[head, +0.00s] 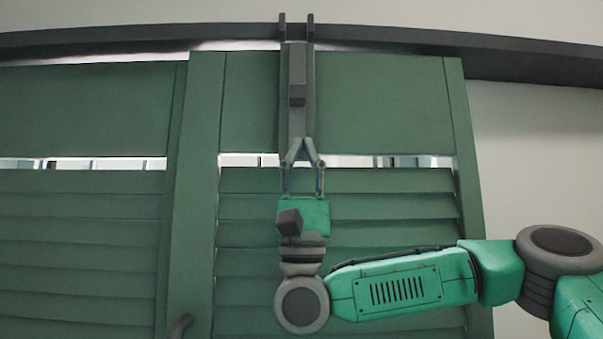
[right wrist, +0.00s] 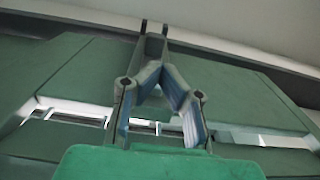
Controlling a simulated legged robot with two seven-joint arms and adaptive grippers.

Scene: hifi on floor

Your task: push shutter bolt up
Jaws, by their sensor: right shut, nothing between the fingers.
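The shutter bolt (head: 297,70) is a grey vertical bar in a dark channel on the upper part of the green shutter (head: 385,105). A small dark block (head: 297,96) sticks out from it. Two prongs of the channel rise in front of the dark rail at the top. My right gripper (head: 303,142) is shut and empty, pointing up, with its fingertips at the lower end of the bolt, below the block. I cannot tell whether they touch it. In the right wrist view the fingertips (right wrist: 163,72) overlap the lower part of the bolt channel (right wrist: 152,48). My left gripper is not in view.
A dark rail (head: 400,40) runs across the top. A second green shutter panel (head: 80,110) stands at the left. Bare wall (head: 540,160) shows at the right.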

